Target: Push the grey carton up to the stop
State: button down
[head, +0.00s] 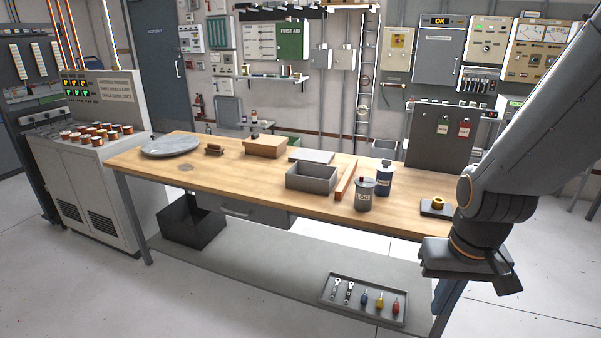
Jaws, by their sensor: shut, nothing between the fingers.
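The grey carton (311,184) is an open-topped box standing upright near the middle of the wooden workbench. A long orange-brown bar (346,181), which looks like the stop, lies just to its right, with a narrow strip of bench seeming to show between them. A flat grey panel (311,156) is right behind the carton; I cannot tell whether it is part of it. My gripper (500,278) is at the right, in front of the bench's right end, well away from the carton. It is shut and empty, and its fingertips are hard to make out.
A brown box (265,146) and a round grey plate (170,146) are to the left. A tool tray (362,300) lies on the lower shelf. The bench front left is mostly clear.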

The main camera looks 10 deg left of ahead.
aim_at(304, 177)
jog(key=u, duration=0.7)
jog(key=i, duration=0.55)
jog(key=u, duration=1.1)
jog(key=i, duration=1.45)
jog(key=z, duration=0.9)
jog(key=i, duration=0.6)
jog(key=z, duration=0.75)
